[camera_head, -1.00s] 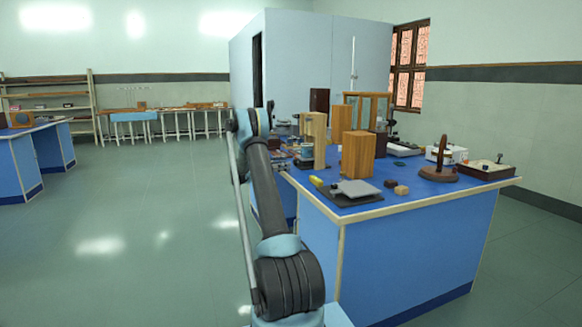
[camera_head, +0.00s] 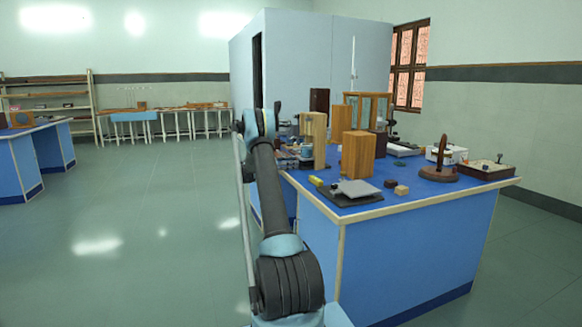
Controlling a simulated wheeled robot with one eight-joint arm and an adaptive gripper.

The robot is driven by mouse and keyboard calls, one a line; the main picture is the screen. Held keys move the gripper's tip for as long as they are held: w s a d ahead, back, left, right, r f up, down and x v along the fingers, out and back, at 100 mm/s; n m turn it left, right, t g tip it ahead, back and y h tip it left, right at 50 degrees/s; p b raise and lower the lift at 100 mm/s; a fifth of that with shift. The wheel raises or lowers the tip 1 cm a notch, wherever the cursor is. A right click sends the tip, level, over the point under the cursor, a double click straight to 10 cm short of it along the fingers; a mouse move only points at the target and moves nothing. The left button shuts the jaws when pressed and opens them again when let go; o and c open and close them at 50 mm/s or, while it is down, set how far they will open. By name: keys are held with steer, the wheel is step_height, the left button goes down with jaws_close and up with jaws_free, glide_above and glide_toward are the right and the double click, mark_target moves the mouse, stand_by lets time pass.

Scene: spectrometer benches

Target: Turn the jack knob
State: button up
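A low device with a flat grey plate (camera_head: 357,188) on a dark base lies near the front left corner of the blue bench (camera_head: 425,190); it may be the jack. A small yellow piece (camera_head: 316,181) sits at its left edge; I cannot tell whether it is the knob. My arm rises from the bottom of the picture along the bench's left side. Its far part bends toward the cluttered left rear of the bench. My gripper cannot be picked out there among the small dark and blue parts, and its fingers cannot be seen.
Wooden blocks (camera_head: 358,155) stand upright behind the plate. Small blocks (camera_head: 401,190), a brown stand (camera_head: 439,172) and a dark tray (camera_head: 486,169) lie to the right. The floor (camera_head: 150,220) left of the bench is clear. Another blue bench (camera_head: 12,168) stands far left.

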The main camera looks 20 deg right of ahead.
steer(key=shift+m, duration=0.8)
steer(key=o, duration=1.1)
steer(key=shift+r, duration=0.1)
step_height(320, 180, up, 10)
steer(key=shift+w+f, duration=0.1)
steer(key=shift+c, duration=0.2)
